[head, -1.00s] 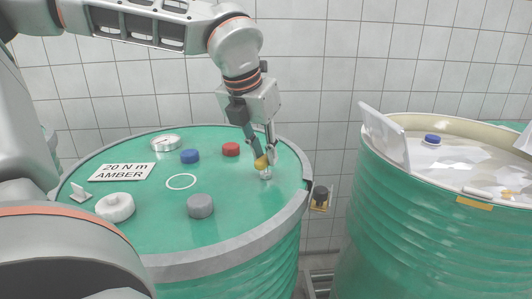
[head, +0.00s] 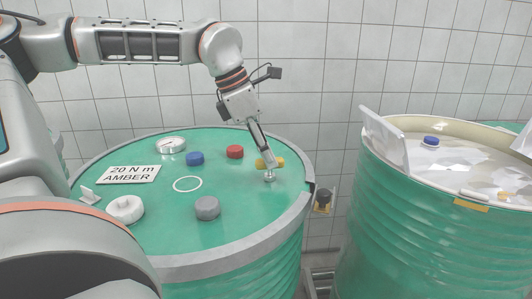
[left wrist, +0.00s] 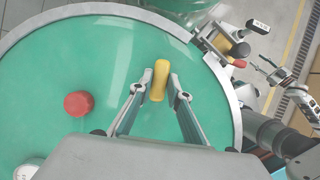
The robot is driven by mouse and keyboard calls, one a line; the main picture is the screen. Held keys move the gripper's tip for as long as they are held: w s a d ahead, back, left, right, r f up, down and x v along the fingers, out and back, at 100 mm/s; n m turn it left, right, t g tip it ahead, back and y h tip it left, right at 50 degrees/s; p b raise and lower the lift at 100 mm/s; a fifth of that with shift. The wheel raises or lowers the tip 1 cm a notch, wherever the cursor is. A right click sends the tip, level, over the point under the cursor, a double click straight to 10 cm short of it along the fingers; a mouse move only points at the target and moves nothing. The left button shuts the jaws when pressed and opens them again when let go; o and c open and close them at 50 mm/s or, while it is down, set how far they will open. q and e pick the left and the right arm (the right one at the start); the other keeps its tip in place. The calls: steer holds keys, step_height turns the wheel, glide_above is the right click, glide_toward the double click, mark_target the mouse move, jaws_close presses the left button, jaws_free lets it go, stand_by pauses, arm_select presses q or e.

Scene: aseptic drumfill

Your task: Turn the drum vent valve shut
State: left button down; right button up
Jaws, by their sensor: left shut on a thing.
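The vent valve stands near the right edge of the green drum's lid. Its yellow handle (head: 277,162) sits on a short metal stem (head: 269,176) and lies roughly left to right in the head view. My left gripper (head: 267,160) reaches down to it at a tilt and is shut on the handle. In the left wrist view the yellow handle (left wrist: 160,80) stands between the two fingers (left wrist: 158,84). The fingertips partly hide the handle in the head view. My right gripper (left wrist: 273,72) seems to show small at the right of the left wrist view; its jaws are unclear.
On the lid are a red cap (head: 235,152), a blue cap (head: 195,158), a grey cap (head: 207,208), a white cap (head: 125,209), a gauge (head: 171,145) and a "20 N m AMBER" card (head: 128,175). An open-topped drum (head: 410,240) stands to the right, beyond a gap.

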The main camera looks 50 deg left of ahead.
arm_select(q)
steer(key=shift+w+m, duration=0.1)
steer(key=shift+m, duration=0.6)
steer(key=c, duration=1.9)
jaws_free()
steer(key=shift+r, duration=0.1)
steer(key=v, duration=1.2)
steer(key=shift+a, duration=0.25)
steer(key=shift+h, duration=0.3)
